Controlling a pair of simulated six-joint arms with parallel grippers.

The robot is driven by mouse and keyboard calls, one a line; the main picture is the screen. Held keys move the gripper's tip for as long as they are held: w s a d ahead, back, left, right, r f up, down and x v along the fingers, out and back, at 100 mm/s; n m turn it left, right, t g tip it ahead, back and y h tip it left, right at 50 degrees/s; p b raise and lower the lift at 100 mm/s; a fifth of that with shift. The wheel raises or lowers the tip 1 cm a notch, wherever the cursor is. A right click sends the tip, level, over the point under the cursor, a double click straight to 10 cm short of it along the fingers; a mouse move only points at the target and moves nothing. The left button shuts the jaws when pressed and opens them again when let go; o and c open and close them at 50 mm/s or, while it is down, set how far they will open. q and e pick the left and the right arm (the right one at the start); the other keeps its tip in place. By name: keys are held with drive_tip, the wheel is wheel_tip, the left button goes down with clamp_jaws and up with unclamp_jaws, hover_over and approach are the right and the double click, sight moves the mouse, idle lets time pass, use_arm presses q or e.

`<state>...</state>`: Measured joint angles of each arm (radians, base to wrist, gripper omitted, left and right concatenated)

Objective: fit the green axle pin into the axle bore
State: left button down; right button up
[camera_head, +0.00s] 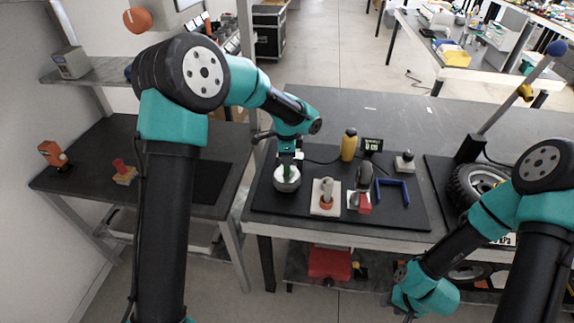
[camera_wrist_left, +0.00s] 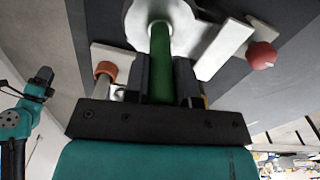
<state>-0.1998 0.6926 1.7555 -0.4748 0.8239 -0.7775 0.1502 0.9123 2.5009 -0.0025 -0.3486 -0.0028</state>
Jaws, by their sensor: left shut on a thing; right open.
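My left gripper (camera_head: 289,160) is shut on the green axle pin (camera_head: 287,172), right above a round pale pot-like piece (camera_head: 287,183) on the dark mat. In the left wrist view the green pin (camera_wrist_left: 160,65) stands between the two fingers, and its far end lies over the white round piece (camera_wrist_left: 135,20). I cannot tell whether the pin's end is inside that piece or only above it.
On the mat stand a pale block with an orange-ringed peg (camera_head: 325,198), a red-and-grey piece (camera_head: 364,204), a blue bracket (camera_head: 392,190) and a small grey block (camera_head: 404,162). A yellow bottle (camera_head: 349,145) stands behind. A black wheel (camera_head: 468,188) is at the right.

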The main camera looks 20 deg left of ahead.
use_arm(q)
drive_tip(key=shift+f, duration=0.1)
drive_tip(key=shift+f, duration=1.75)
drive_tip(key=shift+f, duration=0.2)
drive_tip(key=c, duration=0.9)
unclamp_jaws()
drive_tip(key=shift+c, duration=0.2)
drive_tip(key=shift+r, duration=0.15)
wheel_tip(320, 180, up, 12)
drive_tip(key=shift+r, duration=0.1)
